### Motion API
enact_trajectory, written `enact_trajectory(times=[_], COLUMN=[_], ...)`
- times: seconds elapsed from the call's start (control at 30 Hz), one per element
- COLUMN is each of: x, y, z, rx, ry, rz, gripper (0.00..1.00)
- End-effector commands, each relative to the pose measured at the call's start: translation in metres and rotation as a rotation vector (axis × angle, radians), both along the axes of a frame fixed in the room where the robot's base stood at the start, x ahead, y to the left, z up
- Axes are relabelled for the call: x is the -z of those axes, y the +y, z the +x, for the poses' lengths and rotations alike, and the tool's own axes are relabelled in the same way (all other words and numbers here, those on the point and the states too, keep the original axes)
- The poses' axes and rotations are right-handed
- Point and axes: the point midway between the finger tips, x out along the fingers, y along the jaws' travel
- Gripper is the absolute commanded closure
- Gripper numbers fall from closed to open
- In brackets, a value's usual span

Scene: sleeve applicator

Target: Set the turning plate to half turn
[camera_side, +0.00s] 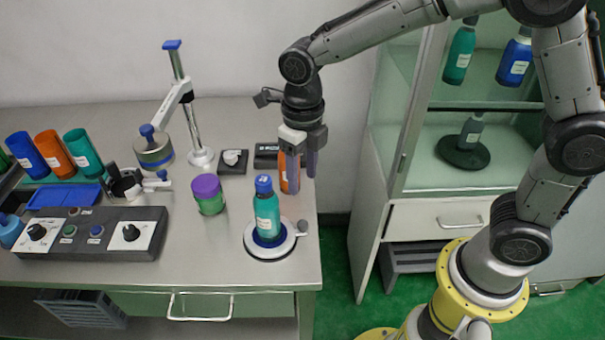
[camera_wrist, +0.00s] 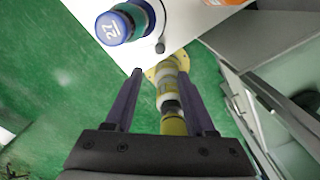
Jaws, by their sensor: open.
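The turning plate (camera_side: 257,249) is a round white disc on the bench near its right front corner. A small grey knob (camera_side: 302,226) sticks out at the plate's right edge, and it also shows in the wrist view (camera_wrist: 160,47). A teal bottle (camera_side: 267,212) with a blue cap stands upright on the plate; its cap marked 27 shows in the wrist view (camera_wrist: 112,27). My gripper (camera_side: 302,180) is open and empty, above the bench's right edge, behind and above the plate. In the wrist view the two fingers (camera_wrist: 157,95) are apart with nothing between them.
A control box (camera_side: 85,233) and a lever stand (camera_side: 187,110) are further left. A glass cabinet (camera_side: 470,180) stands right, across a floor gap.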

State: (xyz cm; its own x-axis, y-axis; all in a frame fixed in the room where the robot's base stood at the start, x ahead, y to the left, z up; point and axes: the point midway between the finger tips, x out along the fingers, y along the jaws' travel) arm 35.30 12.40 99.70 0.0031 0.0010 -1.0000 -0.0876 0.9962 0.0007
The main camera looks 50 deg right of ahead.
Motion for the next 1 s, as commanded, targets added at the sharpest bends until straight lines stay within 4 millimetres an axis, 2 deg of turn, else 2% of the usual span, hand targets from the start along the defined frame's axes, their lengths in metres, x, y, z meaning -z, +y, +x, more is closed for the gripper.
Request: enact_trajectory(times=[0.03, 0.17, 0.27, 0.3, 0.5, 0.6, 0.77, 1.0], x=[0.0, 0.0, 0.007, 0.01, 0.028, 0.037, 0.048, 0.088], y=[0.0, 0.005, 0.014, 0.018, 0.028, 0.026, 0.024, 0.035], z=[0.0, -0.003, -0.009, -0.011, -0.017, -0.017, -0.018, -0.028], rx=[0.011, 0.15, 0.376, 0.477, 0.923, 1.035, 1.039, 1.035], ry=[0.001, 0.017, 0.075, 0.104, 0.269, 0.326, 0.328, 0.328], rz=[0.0, 0.02, 0.062, 0.079, 0.137, 0.152, 0.148, 0.145], gripper=[0.56, 0.79, 0.97, 1.0, 1.0, 1.0, 1.0, 1.0])
